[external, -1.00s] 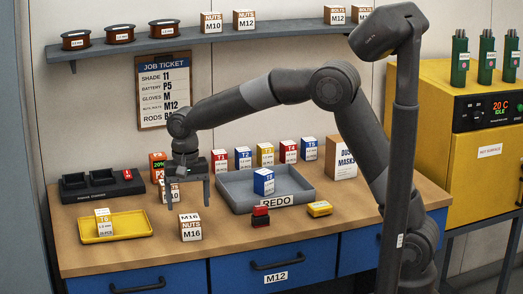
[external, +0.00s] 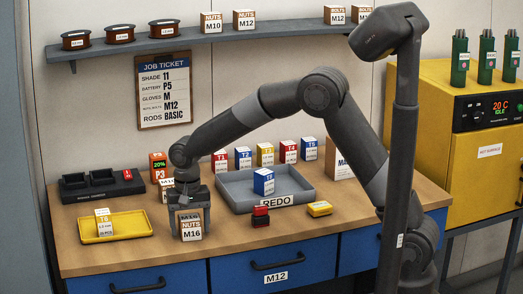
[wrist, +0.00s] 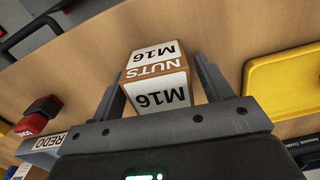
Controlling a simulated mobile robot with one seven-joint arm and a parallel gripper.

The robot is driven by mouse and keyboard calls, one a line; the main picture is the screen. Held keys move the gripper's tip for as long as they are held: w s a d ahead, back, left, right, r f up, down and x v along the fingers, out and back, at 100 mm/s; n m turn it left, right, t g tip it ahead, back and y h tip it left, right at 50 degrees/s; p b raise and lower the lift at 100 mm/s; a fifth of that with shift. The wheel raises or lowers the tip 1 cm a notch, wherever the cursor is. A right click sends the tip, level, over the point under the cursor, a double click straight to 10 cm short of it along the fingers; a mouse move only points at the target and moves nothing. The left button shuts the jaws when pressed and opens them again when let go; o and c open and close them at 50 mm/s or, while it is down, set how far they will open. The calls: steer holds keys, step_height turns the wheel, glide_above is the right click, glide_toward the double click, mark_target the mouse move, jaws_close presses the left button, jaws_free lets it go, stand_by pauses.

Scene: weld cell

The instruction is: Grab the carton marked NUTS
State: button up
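A brown and white carton marked NUTS M16 (external: 190,232) stands on the bench near its front edge. It also shows in the wrist view (wrist: 157,72), between the two fingers. My gripper (external: 190,222) is lowered over this carton, fingers pointing down on either side. In the wrist view my gripper (wrist: 160,90) looks open, with narrow gaps beside the carton. Another small carton (external: 167,186) behind my gripper is mostly hidden. Two more NUTS cartons, one marked M10 (external: 211,23) and one beside it (external: 243,20), stand on the wall shelf.
The grey REDO tray (external: 225,199) holds a blue carton, right of my gripper. A yellow tray (external: 140,232) with a carton lies left. A red block (external: 261,217) and yellow block (external: 319,209) lie right. A job ticket (external: 163,93) hangs on the wall.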

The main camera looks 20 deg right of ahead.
steer(key=c, duration=1.2)
steer(key=shift+r, duration=0.1)
